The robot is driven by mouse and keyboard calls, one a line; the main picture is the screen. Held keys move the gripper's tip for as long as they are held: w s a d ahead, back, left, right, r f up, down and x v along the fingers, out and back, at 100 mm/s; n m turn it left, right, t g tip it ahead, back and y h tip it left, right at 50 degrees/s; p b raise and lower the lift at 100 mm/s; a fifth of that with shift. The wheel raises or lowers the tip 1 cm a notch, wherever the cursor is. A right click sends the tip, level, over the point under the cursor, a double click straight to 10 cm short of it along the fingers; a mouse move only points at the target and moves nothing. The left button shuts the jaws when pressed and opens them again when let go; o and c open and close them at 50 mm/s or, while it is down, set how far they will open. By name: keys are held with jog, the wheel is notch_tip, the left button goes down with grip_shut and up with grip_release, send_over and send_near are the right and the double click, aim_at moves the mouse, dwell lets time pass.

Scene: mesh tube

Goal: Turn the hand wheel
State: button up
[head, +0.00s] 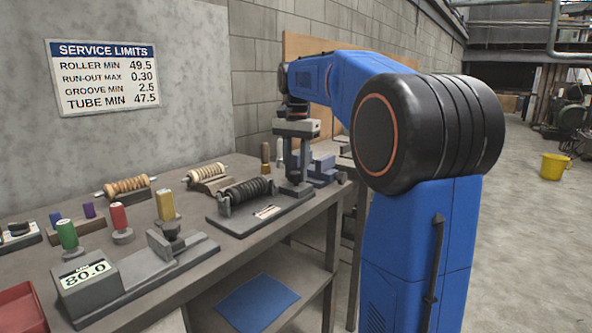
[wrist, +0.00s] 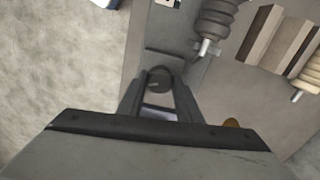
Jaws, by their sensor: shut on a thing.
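The hand wheel (wrist: 159,76) is a small dark round piece at the end of the roller fixture, seen between my fingertips in the wrist view. My gripper (head: 295,172) points down over the right end of that fixture in the head view. In the wrist view my gripper (wrist: 158,90) is shut on the hand wheel, one finger on each side. The fixture (head: 232,226) carries a dark ribbed roller (head: 246,191), which also shows in the wrist view (wrist: 219,30). My fingers hide most of the wheel in the head view.
A gauge reading 80.0 (head: 84,276) stands at the bench's front left, near red (head: 119,217), green (head: 67,235) and yellow (head: 165,205) pieces. Tan rollers (head: 127,186) lie behind. Blue-grey blocks (head: 322,168) stand just right of my gripper, near the bench edge.

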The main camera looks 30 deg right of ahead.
jog(key=m, duration=0.4)
jog(key=shift+r+m, duration=0.1)
jog(key=shift+m, duration=0.2)
jog(key=m, duration=0.3)
jog(key=shift+m, duration=0.3)
jog(key=m, duration=0.4)
jog(key=shift+m, duration=1.8)
jog(key=o, duration=1)
jog(key=shift+o, duration=0.2)
